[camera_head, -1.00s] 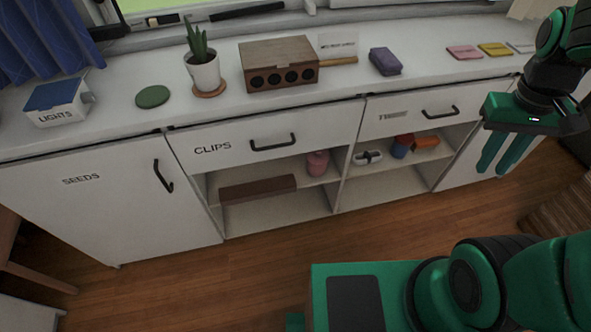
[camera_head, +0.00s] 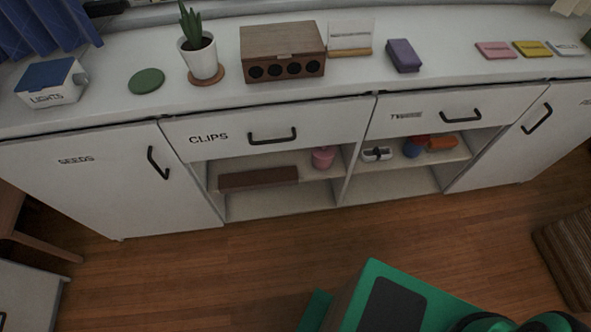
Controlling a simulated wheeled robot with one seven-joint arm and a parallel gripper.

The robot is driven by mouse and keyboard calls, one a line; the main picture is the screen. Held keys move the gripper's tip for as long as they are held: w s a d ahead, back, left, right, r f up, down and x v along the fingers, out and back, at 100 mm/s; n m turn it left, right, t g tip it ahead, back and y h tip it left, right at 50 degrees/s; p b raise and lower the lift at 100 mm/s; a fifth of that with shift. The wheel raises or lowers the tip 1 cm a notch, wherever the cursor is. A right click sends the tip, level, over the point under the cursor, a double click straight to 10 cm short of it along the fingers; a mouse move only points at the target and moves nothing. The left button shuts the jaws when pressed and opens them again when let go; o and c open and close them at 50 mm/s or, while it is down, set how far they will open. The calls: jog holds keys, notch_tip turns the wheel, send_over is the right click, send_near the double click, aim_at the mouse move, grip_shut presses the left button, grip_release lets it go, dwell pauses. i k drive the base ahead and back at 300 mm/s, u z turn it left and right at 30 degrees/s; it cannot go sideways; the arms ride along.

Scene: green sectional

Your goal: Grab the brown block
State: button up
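A long dark brown block (camera_head: 258,179) lies on the upper shelf of the open compartment below the CLIPS drawer (camera_head: 247,127), toward its left side. A wooden brown box (camera_head: 282,40) with a row of round dark holes in its front stands on the white counter above. My gripper is outside the head camera view. Only green and black parts of my own body show at the bottom right.
A pink pot (camera_head: 323,158) stands on the shelf right of the block. A potted plant (camera_head: 201,55), a green disc (camera_head: 146,81) and a purple block (camera_head: 403,56) are on the counter. The wooden floor (camera_head: 210,270) before the cabinet is largely clear.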

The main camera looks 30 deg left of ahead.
aim_at(228, 183)
jog(key=z, duration=1.2)
jog(key=k, duration=2.25)
jog(key=u, duration=1.3)
jog(key=i, duration=1.1)
jog(key=z, duration=0.05)
